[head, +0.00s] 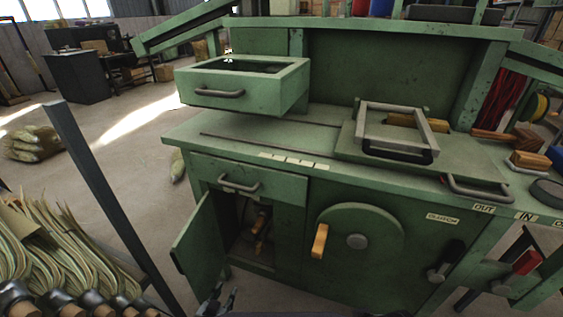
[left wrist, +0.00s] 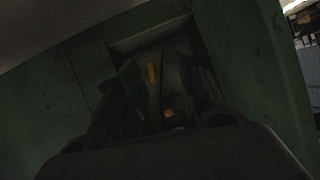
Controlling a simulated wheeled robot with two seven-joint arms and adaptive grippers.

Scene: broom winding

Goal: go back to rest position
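The green winding machine (head: 420,190) fills the middle and right of the head view. My left gripper (head: 216,300) shows only as dark fingertips at the bottom edge, in front of the open lower cabinet. In the dark left wrist view, the fingers of my left gripper (left wrist: 160,85) stand apart, with a gap between them and nothing visibly held. Small orange parts (left wrist: 152,72) show behind that gap. My right gripper is not in view.
The cabinet door (head: 199,245) hangs open on the left, beside orange-handled parts (head: 260,235) inside. An upper drawer (head: 245,85) juts out. A dark post (head: 95,170) and broom fibre bundles (head: 65,250) stand at left.

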